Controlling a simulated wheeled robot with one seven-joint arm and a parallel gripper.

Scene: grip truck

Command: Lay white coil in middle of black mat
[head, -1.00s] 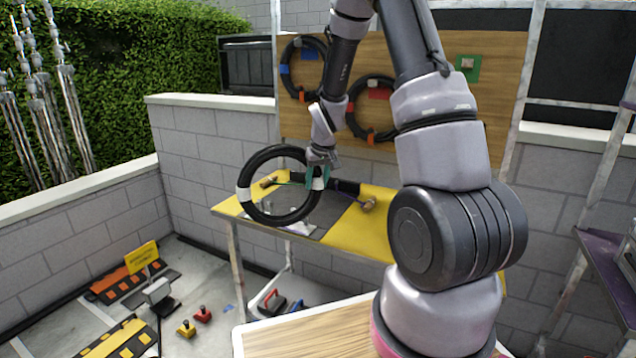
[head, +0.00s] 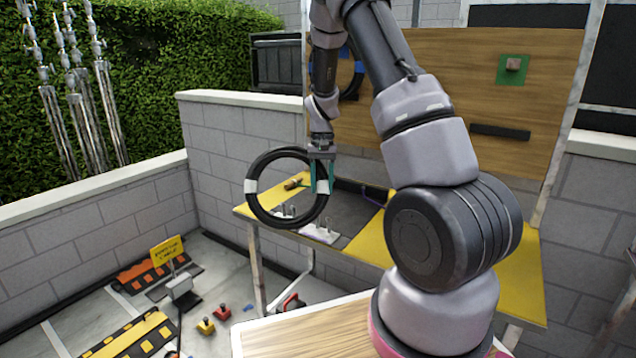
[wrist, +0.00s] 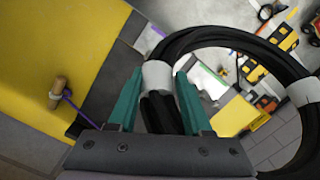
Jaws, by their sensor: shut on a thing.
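The white coil (head: 251,185) is a black cable ring with white bands. My gripper (head: 322,178) is shut on it at a white band (wrist: 157,76), which sits between the green fingers in the wrist view. In the head view the ring hangs roughly upright to the left of the fingers, in front of the table's left part. The black mat (head: 358,212) is a dark grey area on the yellow table, partly hidden by the coil and my arm. I cannot tell the exact gap between coil and mat.
A white bracket with pegs (head: 320,233) is at the mat's front edge. A wooden-handled tool (wrist: 58,92) lies on the yellow table top (head: 375,245). A wooden board (head: 450,75) with a blue-banded coil (head: 357,75) stands behind. Ramps and red and yellow items lie on the floor.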

